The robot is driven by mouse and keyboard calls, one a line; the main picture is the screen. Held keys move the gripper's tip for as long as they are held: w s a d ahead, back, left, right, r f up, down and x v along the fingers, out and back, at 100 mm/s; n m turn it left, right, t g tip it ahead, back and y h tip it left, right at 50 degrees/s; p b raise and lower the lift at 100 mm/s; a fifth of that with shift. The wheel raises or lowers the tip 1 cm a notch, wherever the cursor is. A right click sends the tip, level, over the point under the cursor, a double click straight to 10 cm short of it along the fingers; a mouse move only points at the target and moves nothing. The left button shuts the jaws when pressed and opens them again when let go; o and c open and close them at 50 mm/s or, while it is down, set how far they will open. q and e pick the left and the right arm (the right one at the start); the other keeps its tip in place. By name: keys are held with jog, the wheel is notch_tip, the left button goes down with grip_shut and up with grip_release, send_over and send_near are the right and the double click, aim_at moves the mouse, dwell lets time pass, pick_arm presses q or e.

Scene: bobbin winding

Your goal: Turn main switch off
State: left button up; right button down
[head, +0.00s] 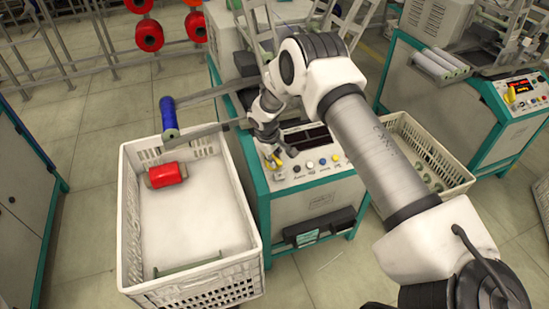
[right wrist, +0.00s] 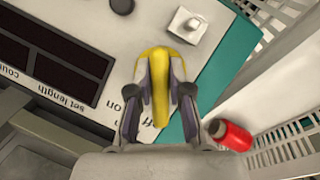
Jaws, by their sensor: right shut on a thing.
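The main switch, a yellow rotary knob (right wrist: 161,88), is on the light control panel (head: 315,172) of the teal-framed winding machine. My right gripper (right wrist: 160,95) is shut on the yellow knob, with one finger on each side of it. In the right wrist view, the printed word "on" is left of the knob and part of "off" shows below it, partly covered by the gripper. In the head view my right gripper (head: 275,158) reaches down to the panel's left end. My left gripper is not in view.
A white crate (head: 128,230) with a red bobbin (head: 166,174) stands left of the machine. A blue bobbin (head: 169,115) is on an arm above it. Another crate (head: 458,180) and a second machine (head: 440,110) stand at the right. A white switch (right wrist: 187,25) is near the knob.

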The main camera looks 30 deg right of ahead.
jog(key=c, duration=1.1)
grip_release()
jog(key=shift+r, duration=0.1)
jog(key=v, duration=1.1)
jog(key=shift+r, duration=0.35)
